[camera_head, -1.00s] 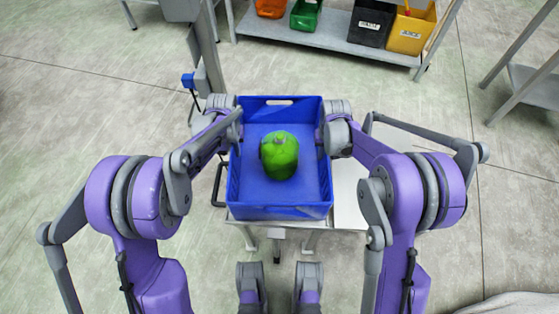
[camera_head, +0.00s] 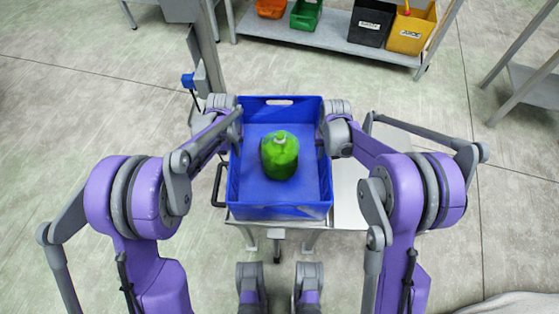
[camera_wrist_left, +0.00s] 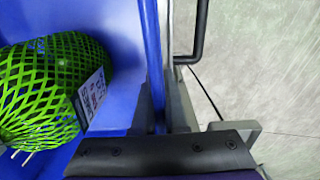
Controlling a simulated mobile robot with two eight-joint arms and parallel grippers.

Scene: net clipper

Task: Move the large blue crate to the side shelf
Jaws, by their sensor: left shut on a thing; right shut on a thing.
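The large blue crate (camera_head: 282,212) is at the centre of the head view, over a grey metal stand (camera_head: 345,205). A green netted bundle (camera_head: 280,158) lies inside it. My left gripper (camera_head: 236,125) is shut on the crate's left wall; in the left wrist view the fingers (camera_wrist_left: 160,115) straddle the thin blue wall (camera_wrist_left: 152,60). The netted bundle (camera_wrist_left: 45,90) with a white label shows there too. My right gripper (camera_head: 322,135) is at the crate's right wall, shut on it, its fingers mostly hidden by the wrist. I cannot tell whether the crate touches the stand.
A low grey shelf (camera_head: 330,38) at the back holds an orange bin (camera_head: 271,8), a green bin (camera_head: 306,14), a black bin (camera_head: 371,24) and a yellow bin (camera_head: 411,30). Another metal rack (camera_head: 538,85) stands at the right edge. Open floor lies between.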

